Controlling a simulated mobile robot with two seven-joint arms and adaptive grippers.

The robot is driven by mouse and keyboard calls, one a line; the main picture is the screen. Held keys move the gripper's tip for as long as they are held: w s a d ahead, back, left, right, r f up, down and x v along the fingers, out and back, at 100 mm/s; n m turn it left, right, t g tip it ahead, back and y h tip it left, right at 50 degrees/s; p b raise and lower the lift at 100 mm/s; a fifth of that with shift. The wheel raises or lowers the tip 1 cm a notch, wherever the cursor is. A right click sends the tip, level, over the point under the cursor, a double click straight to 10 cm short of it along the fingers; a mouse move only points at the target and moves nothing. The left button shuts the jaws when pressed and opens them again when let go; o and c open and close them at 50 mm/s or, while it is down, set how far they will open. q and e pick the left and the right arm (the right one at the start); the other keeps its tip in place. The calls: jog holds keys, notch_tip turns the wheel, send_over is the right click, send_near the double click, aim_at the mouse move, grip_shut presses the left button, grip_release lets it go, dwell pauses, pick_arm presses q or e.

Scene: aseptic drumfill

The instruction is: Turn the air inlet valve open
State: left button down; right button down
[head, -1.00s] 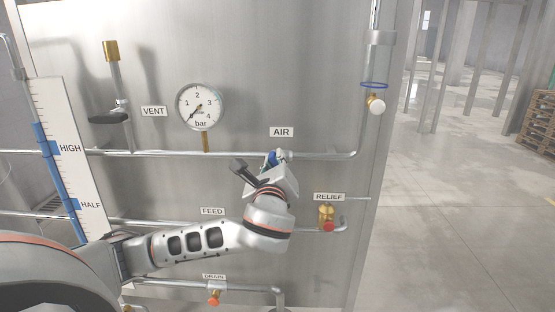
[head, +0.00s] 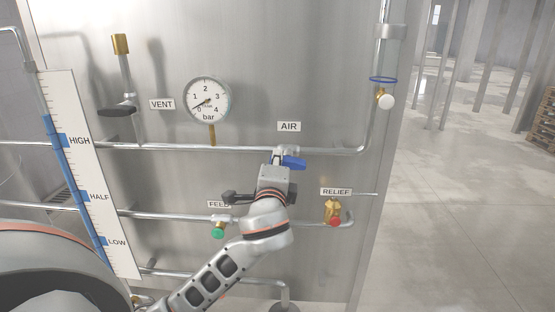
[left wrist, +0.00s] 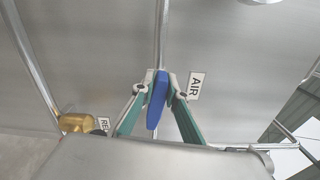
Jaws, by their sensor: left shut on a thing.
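The air inlet valve's blue handle (head: 293,162) sits on the upper horizontal pipe, below the AIR label (head: 289,126). In the head view it sticks out to the right of my gripper, slightly downward. My left gripper (head: 281,160) is at the valve, reaching up from below. In the left wrist view the blue handle (left wrist: 157,100) lies between the two fingertips (left wrist: 160,86), roughly in line with the pipe behind it. The gripper is shut on this handle. The valve body is partly hidden by the gripper. My right gripper is not in view.
A pressure gauge (head: 207,99) and a vent valve (head: 118,107) are to the left. The green feed valve (head: 218,231) is below left, the red-tipped relief valve (head: 334,214) below right. A white-knobbed fitting (head: 386,101) hangs at the right. Open floor lies beyond.

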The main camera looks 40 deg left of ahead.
pick_arm(q)
jog(key=shift+f+n, duration=0.3)
jog(key=shift+n, duration=0.4)
jog(key=shift+d, duration=0.1)
jog(key=c, duration=2)
grip_release()
jog(key=v, duration=0.7)
jog(key=shift+s+d, duration=0.1)
jog(key=shift+s, duration=0.2)
